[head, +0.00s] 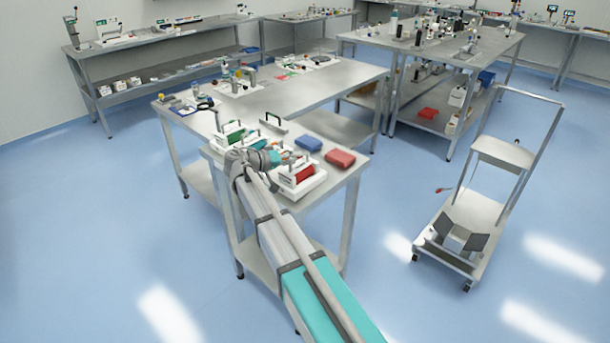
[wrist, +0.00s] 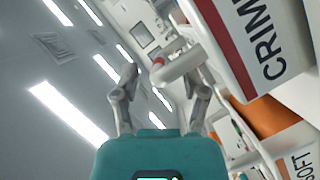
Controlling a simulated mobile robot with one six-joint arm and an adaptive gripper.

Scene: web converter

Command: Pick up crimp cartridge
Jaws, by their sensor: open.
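The crimp cartridge is a white block with a red band and the printed letters "CRIM" (wrist: 252,40), large at the upper right of the wrist view. In the head view it appears to be the red-faced cartridge (head: 304,174) in a white rack. A pale bar with a red ring (wrist: 180,66), apparently its handle, sticks out toward my fingers. My gripper (wrist: 162,82) is open, with its two fingers apart and the bar's end near the gap between their tips. I cannot tell whether they touch. In the head view my gripper (head: 284,157) is beside the cartridge, partly hidden by my arm.
A cartridge with an orange band and "SOFT" print (wrist: 300,164) is close below. Green cartridges (head: 232,132) stand farther back on the same table. A blue block (head: 308,144) and a red block (head: 340,159) lie to the right. A cart (head: 478,205) stands on open floor.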

